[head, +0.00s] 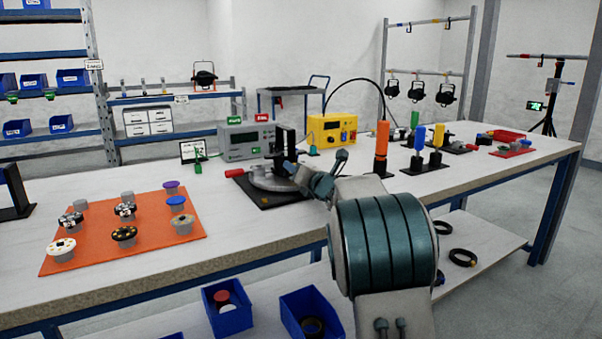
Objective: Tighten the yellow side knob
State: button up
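I cannot make out a yellow side knob; it may be hidden or too small. A round grey metal fixture (268,181) with a dark upright part behind it sits on a black mat (262,200) in the middle of the bench. A red handle (235,173) sticks out at its left. My gripper (294,169) is at the fixture's right side, at the end of my grey-green arm. Its fingers are small and dark here, so I cannot tell whether they are open, shut or touching anything.
An orange mat (101,250) with lamp parts lies at left. A grey meter (247,141) and a yellow box (331,131) stand behind the fixture. Upright orange (383,138), blue (419,139) and yellow (438,136) handled tools stand at right. Blue bins (228,318) sit below.

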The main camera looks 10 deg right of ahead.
jog(key=p+v, duration=0.1)
jog(key=v, duration=1.2)
jog(key=shift+s+d+r, duration=0.1)
jog(key=shift+s, duration=0.3)
